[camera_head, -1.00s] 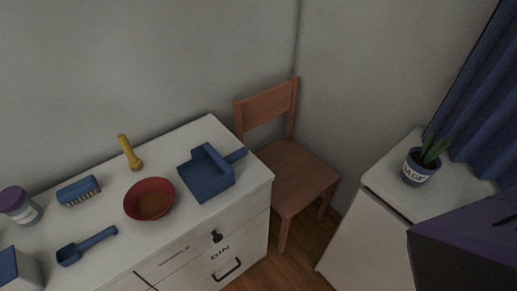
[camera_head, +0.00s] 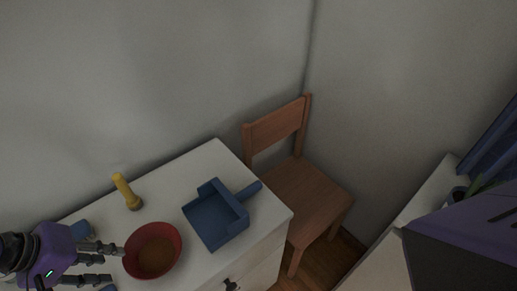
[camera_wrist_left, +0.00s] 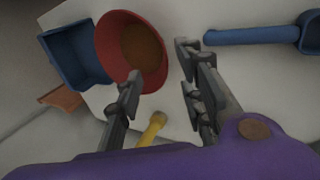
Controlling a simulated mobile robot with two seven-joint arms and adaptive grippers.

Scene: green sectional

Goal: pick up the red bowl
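The red bowl (camera_head: 152,251) sits upright on the white dresser top, and it also shows in the left wrist view (camera_wrist_left: 118,38). My left gripper (camera_head: 116,264) comes in from the left, with its fingers spread apart at the bowl's left side. In the left wrist view its fingertips (camera_wrist_left: 159,60) are open; one fingertip overlaps the bowl's rim in the picture, and the other is clear of the bowl. I cannot tell whether that finger touches the rim. My right gripper is not in view; a purple and black part of me fills the lower right of the head view.
A blue dustpan (camera_head: 217,218) lies right of the bowl on the dresser (camera_head: 190,175). A blue scoop (camera_wrist_left: 255,35) lies beside the gripper. A wooden chair (camera_head: 298,195) stands right of the dresser.

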